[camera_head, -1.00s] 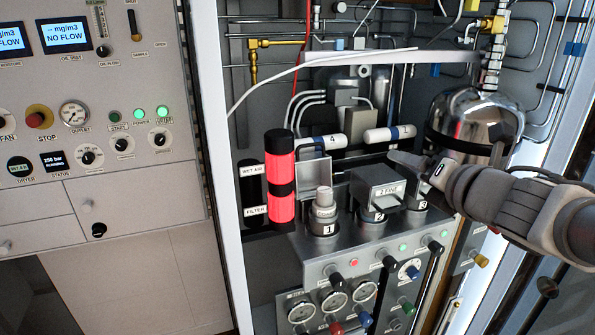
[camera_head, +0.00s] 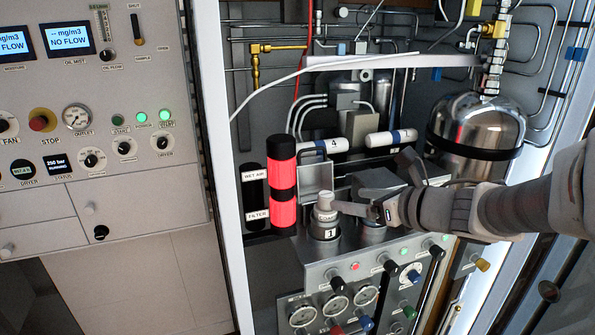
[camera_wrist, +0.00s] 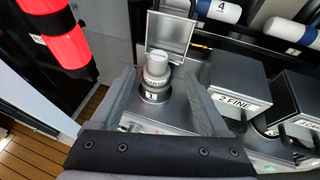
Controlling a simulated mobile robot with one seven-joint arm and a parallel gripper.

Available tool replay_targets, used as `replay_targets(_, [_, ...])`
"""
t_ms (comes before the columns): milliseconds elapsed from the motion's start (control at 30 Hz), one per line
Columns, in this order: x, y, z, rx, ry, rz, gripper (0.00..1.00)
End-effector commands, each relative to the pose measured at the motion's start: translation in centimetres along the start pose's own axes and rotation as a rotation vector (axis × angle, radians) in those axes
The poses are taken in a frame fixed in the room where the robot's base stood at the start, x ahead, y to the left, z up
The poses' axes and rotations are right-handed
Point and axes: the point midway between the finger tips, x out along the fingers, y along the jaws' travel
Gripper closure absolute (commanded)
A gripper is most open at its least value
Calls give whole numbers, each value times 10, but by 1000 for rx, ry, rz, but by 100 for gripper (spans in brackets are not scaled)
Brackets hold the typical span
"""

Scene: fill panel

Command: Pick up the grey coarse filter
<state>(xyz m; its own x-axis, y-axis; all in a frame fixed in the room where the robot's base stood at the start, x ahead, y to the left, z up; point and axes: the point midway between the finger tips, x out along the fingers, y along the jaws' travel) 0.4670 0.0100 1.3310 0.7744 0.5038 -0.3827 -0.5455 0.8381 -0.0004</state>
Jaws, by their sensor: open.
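The grey coarse filter (camera_head: 325,209) is a small stepped cylinder, upright in the socket marked 1 on the metal panel block (camera_head: 312,250). In the wrist view the filter (camera_wrist: 156,72) stands between the two fingers of my gripper (camera_wrist: 158,92), which are spread apart with a finger on each side. My gripper (camera_head: 345,212) reaches in from the right in the head view, with its tip close to the filter. I cannot tell whether a finger touches it. Behind socket 1 an open square lid (camera_wrist: 169,35) stands up. My gripper hides part of the block around socket 2.
The box marked 2 FINE (camera_wrist: 238,87) stands right of the filter, close to the right finger. Red-and-black cylinders (camera_head: 282,180) stand to the left. White cylinders (camera_head: 322,145) lie behind. Gauges and knobs (camera_head: 337,305) cover the front face below.

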Motion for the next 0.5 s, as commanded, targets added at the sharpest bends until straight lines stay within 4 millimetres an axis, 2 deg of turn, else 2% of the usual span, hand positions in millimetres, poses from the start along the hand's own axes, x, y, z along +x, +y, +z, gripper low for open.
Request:
replay_targets(100, [20,1,-1,0,4,2,21])
replay_targets(200, [32,0,0,0,2,1,21])
replay_targets(500, [48,1,2,0,2,1,21])
